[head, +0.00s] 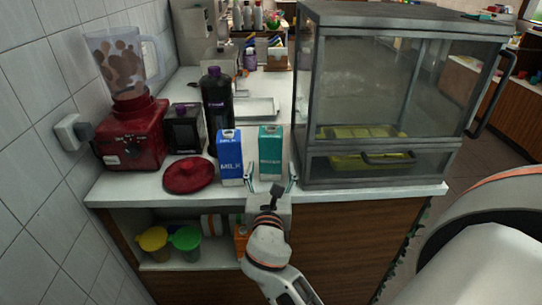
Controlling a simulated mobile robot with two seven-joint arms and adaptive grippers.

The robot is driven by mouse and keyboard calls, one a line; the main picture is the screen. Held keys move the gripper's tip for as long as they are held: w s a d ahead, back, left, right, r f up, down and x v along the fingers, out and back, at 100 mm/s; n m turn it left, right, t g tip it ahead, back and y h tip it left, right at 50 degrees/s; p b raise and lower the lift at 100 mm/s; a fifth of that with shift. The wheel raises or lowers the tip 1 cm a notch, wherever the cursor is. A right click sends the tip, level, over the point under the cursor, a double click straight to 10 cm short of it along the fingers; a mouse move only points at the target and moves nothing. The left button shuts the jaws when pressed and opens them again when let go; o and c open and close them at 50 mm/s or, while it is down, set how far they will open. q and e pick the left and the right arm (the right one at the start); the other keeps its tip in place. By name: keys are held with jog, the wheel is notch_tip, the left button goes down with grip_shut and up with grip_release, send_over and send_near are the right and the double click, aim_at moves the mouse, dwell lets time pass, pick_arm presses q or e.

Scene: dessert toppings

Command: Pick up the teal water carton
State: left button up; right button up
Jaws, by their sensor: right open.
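The teal water carton (271,150) stands upright near the front edge of the white counter, its front facing me. It is teal and white. A blue and white milk carton (231,158) stands just to its left. My right gripper (271,182) is at the counter's front edge, in front of the teal carton and low against it in the picture. Its fingers are spread apart, one near each side of the carton's lower part. I cannot tell whether they touch it. My left gripper is not in view.
A glass display case (345,110) stands close to the right of the teal carton. A red lid-like object (189,176), a dark bottle (216,105), a dark carton (186,130) and a red blender (135,133) stand to the left. A tray (256,108) lies behind.

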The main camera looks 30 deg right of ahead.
aim_at(271, 152)
jog(key=x, duration=0.6)
jog(key=shift+a+r, duration=0.1)
jog(key=shift+r, duration=0.2)
jog(key=shift+c, duration=0.4)
jog(key=shift+r, duration=0.1)
jog(key=c, duration=1.4)
jog(key=shift+r, duration=0.1)
jog(key=shift+r, duration=0.35)
notch_tip(271, 152, up, 19)
jog(key=p, duration=0.6)
jog(key=shift+r, duration=0.1)
